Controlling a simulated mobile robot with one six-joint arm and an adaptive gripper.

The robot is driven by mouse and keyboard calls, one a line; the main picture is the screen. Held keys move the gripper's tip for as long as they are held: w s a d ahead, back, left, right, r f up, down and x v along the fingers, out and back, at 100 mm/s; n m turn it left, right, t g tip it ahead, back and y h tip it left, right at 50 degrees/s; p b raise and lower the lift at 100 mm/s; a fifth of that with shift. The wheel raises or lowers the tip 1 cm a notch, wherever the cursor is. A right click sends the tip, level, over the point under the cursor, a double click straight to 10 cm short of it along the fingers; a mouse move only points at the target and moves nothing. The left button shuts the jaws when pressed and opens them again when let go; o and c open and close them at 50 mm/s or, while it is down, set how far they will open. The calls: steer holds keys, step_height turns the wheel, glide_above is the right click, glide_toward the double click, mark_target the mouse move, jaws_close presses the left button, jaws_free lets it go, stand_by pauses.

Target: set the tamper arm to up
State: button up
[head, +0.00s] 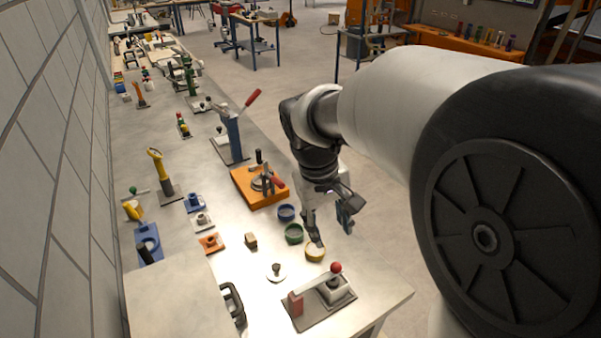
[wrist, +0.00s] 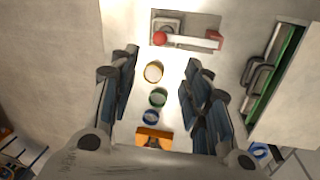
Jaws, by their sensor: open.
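What looks like the tamper is a grey plate (head: 305,322) at the near end of the bench. A pale arm (head: 314,288) runs from a red block (head: 295,304) to a red ball knob (head: 336,268). The arm lies low and roughly level across the plate, beside a pale block (head: 338,291). In the wrist view the red ball (wrist: 160,38) and red block (wrist: 213,41) show at the top, beyond my fingers. My gripper (head: 330,229) is open and empty, pointing down above the bench's right edge, behind the tamper and apart from it.
Yellow (head: 315,252), green (head: 294,234) and blue (head: 286,213) rings stand in a row by my gripper. An orange block with a clamp (head: 262,188) and a blue press (head: 234,137) stand farther back. A knobbed white disc (head: 276,273) lies left of the tamper.

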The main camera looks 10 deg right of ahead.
mark_target(335, 265)
steer(key=d+f+b, duration=0.1)
steer(key=f, duration=0.4)
steer(key=d+f+b, duration=0.1)
steer(key=f+b, duration=0.1)
steer(key=f, duration=0.3)
steer(key=f+b, duration=0.1)
steer(key=f, duration=0.4)
steer(key=shift+w+d, duration=0.3)
steer(key=shift+d, duration=0.1)
jaws_close()
